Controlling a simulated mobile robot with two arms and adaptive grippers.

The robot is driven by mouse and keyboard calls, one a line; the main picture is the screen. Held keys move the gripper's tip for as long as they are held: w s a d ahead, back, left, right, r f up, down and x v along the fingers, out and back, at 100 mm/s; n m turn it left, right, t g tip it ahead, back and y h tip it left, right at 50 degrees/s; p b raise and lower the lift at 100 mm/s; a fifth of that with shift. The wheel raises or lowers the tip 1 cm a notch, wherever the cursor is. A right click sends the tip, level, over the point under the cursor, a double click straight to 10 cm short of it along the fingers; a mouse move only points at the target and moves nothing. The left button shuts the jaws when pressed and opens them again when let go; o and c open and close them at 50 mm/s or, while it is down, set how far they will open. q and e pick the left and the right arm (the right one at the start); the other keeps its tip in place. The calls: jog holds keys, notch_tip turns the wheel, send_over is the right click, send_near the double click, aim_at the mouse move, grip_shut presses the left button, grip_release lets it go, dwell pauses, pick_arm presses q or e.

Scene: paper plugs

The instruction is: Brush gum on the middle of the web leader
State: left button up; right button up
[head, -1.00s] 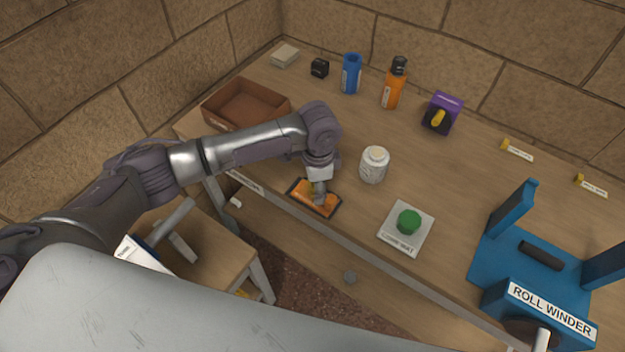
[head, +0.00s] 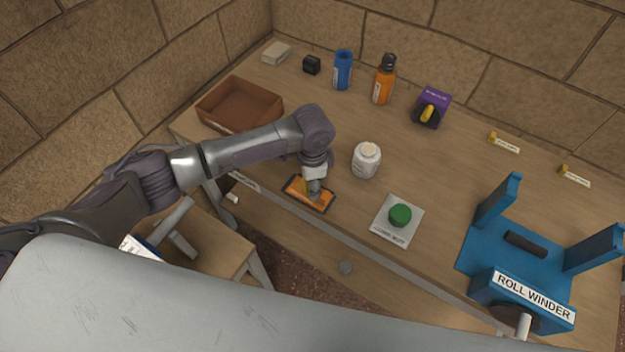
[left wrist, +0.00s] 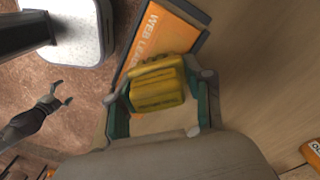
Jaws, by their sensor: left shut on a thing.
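The web leader (head: 321,203) is an orange strip with dark edges lying at the table's front edge. Its lettering is partly readable in the left wrist view (left wrist: 160,33). My left gripper (head: 313,192) is right over the leader's middle. It is shut on a yellow labelled block (left wrist: 156,84), perhaps the gum brush's handle. I cannot tell whether its lower end touches the leader. A white jar (head: 366,161) stands to the right. My right gripper (left wrist: 62,96) appears in the left wrist view, away from the table, its fingers apart and empty.
A green-topped piece (head: 400,214) sits on a pale labelled mat (head: 385,233). The blue roll winder (head: 480,250) stands at right. A brown tray (head: 215,115), blue bottle (head: 342,72), orange bottle (head: 384,85) and purple box (head: 433,105) line the back.

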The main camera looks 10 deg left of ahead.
aim_at(298, 182)
pick_arm(q)
jog(key=shift+w+a+r, duration=0.15)
jog(key=shift+a+r, duration=0.1)
jog(key=shift+a, duration=0.15)
jog(key=shift+w+a+p, duration=0.3)
jog(key=shift+a+p, duration=0.05)
jog(key=shift+a, duration=0.5)
jog(key=shift+w+a+p, duration=0.3)
jog(key=shift+a, duration=0.55)
notch_tip(298, 182, up, 6)
jog(key=p, duration=0.6)
jog(key=shift+r, duration=0.1)
